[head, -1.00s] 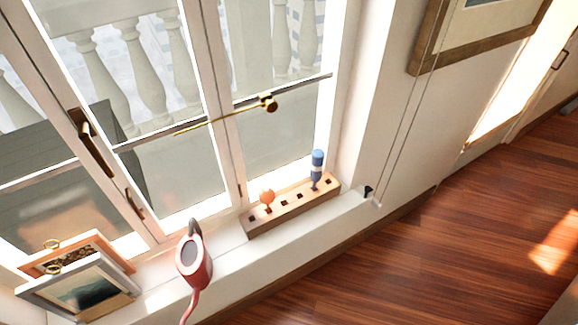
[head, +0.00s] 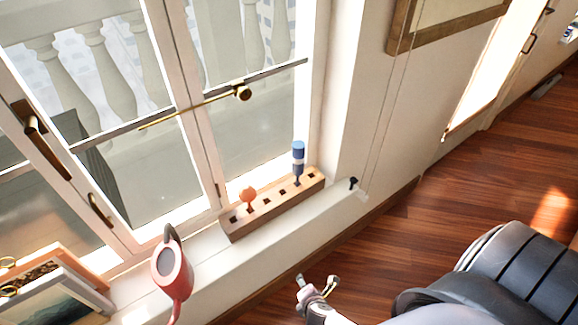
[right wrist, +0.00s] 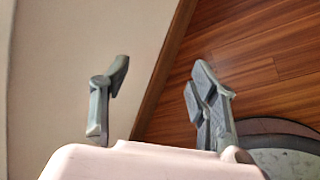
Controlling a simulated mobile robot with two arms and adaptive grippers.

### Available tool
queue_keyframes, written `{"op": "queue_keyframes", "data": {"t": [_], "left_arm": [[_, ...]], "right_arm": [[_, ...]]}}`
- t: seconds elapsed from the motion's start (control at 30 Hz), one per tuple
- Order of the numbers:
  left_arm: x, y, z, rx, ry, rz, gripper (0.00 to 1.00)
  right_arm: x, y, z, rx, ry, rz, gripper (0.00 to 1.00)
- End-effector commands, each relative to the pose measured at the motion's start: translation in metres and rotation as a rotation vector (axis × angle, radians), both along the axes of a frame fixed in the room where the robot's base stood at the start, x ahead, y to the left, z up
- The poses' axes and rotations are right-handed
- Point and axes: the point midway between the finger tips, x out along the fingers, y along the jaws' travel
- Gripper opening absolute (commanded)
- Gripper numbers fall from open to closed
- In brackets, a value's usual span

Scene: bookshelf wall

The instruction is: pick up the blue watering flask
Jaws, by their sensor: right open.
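The blue watering flask (head: 298,158) stands upright in the right part of a wooden block with square holes (head: 262,219) on the white window sill. It has a blue top, a pale band and a dark narrow lower end. My right gripper (head: 318,284) is low in the head view, below and in front of the sill, well apart from the flask. In the right wrist view my right gripper (right wrist: 158,78) is open with nothing between its fingers. The flask does not show in that view. My left gripper is not in view.
An orange round-topped item (head: 249,195) stands in the same block. A red watering can (head: 172,270) and picture frames (head: 55,285) are on the sill to the left. A window handle rod (head: 195,108) juts out above. Wooden floor (head: 400,240) is open at right.

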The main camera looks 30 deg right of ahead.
Motion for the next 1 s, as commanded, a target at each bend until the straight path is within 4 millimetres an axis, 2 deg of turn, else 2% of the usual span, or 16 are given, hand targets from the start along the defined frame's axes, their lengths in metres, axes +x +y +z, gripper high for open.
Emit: {"op": "queue_keyframes", "data": {"t": [0.03, 0.07, 0.17, 0.2, 0.3, 0.4, 0.43, 0.5, 0.6, 1.0], "left_arm": [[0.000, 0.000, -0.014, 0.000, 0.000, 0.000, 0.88], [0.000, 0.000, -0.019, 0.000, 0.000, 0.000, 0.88], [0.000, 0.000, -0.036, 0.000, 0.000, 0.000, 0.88], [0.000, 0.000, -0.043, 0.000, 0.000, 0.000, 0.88], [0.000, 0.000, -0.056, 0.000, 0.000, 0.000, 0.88], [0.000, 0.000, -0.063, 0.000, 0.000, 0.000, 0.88], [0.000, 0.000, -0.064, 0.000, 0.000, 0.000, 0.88], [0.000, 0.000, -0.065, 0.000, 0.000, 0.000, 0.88], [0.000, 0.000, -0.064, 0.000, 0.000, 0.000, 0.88], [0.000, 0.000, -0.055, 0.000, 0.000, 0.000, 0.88]], "right_arm": [[0.023, -0.002, 0.015, -0.100, -0.045, 0.078, 0.55], [0.036, -0.004, 0.028, -0.170, -0.070, 0.125, 0.55], [0.079, -0.011, 0.089, -0.461, -0.159, 0.270, 0.55], [0.093, -0.014, 0.118, -0.586, -0.191, 0.309, 0.55], [0.113, -0.021, 0.186, -0.871, -0.245, 0.357, 0.55], [0.118, -0.025, 0.238, -1.069, -0.267, 0.354, 0.55], [0.118, -0.026, 0.249, -1.112, -0.270, 0.351, 0.55], [0.119, -0.028, 0.268, -1.177, -0.272, 0.342, 0.55], [0.124, -0.032, 0.279, -1.217, -0.271, 0.336, 0.55], [0.194, -0.076, 0.281, -1.215, -0.270, 0.336, 0.55]]}}
